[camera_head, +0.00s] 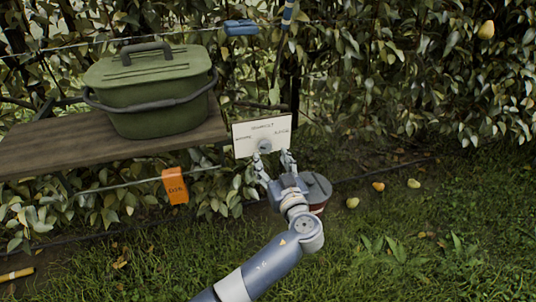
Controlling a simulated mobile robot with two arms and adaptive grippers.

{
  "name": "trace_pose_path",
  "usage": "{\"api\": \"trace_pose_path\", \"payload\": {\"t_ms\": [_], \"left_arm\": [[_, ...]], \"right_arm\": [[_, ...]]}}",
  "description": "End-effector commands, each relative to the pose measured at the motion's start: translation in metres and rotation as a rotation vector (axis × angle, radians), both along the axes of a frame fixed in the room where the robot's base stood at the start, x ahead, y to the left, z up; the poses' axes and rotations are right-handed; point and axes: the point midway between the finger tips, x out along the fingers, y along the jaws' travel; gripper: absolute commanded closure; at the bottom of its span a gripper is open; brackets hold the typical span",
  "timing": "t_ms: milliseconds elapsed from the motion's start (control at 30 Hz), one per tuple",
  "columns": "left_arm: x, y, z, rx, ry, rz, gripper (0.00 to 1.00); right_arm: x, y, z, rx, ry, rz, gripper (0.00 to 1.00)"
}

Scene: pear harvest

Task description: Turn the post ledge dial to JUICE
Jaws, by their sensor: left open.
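A white dial plate (243,138) stands at the post, past the right end of the wooden ledge. A small grey dial knob (264,146) sits near its lower middle. Dark lettering surrounds the knob but is too small to read surely, and I cannot tell which word the dial points at. My left gripper (270,161) is open just in front of the plate, with its two fingers apart on either side of and below the knob. I cannot tell whether a finger touches it. My right gripper is not in view.
A green lidded bin (155,95) stands on the wooden ledge (60,145). An orange tag (175,186) hangs from the wire. A grey-lidded container (318,188) stands behind my left gripper. Several fallen pears (378,186) lie on the grass at right. A leafy hedge fills the back.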

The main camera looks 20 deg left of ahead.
Motion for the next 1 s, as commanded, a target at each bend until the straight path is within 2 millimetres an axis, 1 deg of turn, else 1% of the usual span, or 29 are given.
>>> {"api": "trace_pose_path", "payload": {"t_ms": [33,100,200,300,400,633,667,700,767,800,833,867,1000], "left_arm": [[0.008,0.006,0.000,0.002,-0.001,0.001,0.46],[0.018,0.013,0.001,0.002,-0.001,0.002,0.46],[0.028,0.019,0.000,0.001,0.000,0.000,0.46],[0.035,0.023,-0.001,0.000,0.001,0.000,0.46],[0.038,0.026,-0.001,-0.002,0.001,0.000,0.46],[0.038,0.026,-0.001,-0.001,0.002,-0.001,0.46],[0.038,0.026,-0.001,-0.001,0.002,-0.001,0.48],[0.038,0.026,-0.001,-0.001,0.002,-0.001,0.57],[0.038,0.026,-0.001,-0.001,0.002,-0.001,0.71],[0.038,0.026,-0.001,-0.001,0.002,-0.001,0.80],[0.038,0.026,-0.001,-0.001,0.002,-0.001,0.87],[0.038,0.026,-0.001,-0.001,0.002,-0.001,0.90],[0.038,0.026,-0.001,0.000,0.002,-0.001,0.90]], "right_arm": [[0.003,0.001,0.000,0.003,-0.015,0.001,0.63],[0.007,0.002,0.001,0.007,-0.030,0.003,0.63],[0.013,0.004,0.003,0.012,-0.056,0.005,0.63],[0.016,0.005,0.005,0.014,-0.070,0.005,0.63],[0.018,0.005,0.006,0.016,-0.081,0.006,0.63],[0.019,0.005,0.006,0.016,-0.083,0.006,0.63],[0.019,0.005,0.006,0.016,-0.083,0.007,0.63],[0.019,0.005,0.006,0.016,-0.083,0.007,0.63],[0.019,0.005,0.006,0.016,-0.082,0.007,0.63],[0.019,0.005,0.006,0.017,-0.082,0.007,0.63],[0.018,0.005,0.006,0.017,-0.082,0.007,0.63],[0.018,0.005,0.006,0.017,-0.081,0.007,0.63],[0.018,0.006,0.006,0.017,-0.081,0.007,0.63]]}}
